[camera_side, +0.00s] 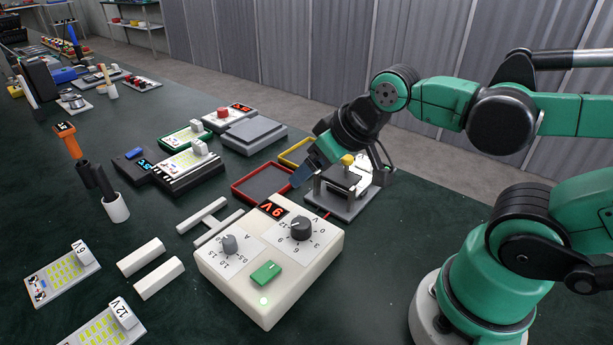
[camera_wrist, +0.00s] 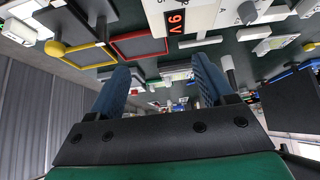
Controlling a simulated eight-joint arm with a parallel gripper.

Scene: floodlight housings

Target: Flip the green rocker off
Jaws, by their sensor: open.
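The green rocker (camera_side: 265,273) sits on the top front of a white power supply box (camera_side: 230,289). A small green light glows beside the rocker. The box's red display (camera_side: 272,209) reads 9 V, and it also shows upside down in the wrist view (camera_wrist: 176,22). Two dark knobs (camera_side: 301,228) stand on the box's top. My gripper (camera_side: 298,180) is in the air behind the box, well apart from the rocker. In the wrist view its two blue fingers (camera_wrist: 160,88) are spread with nothing between them. The rocker is not visible in the wrist view.
A red-rimmed tray (camera_side: 263,184) and a grey fixture with a yellow knob (camera_side: 347,160) stand behind the box. White bars (camera_side: 158,278) and LED panels (camera_side: 62,272) lie to its left. A cup with tools (camera_side: 116,208) stands farther left. The table right of the box is clear up to my base.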

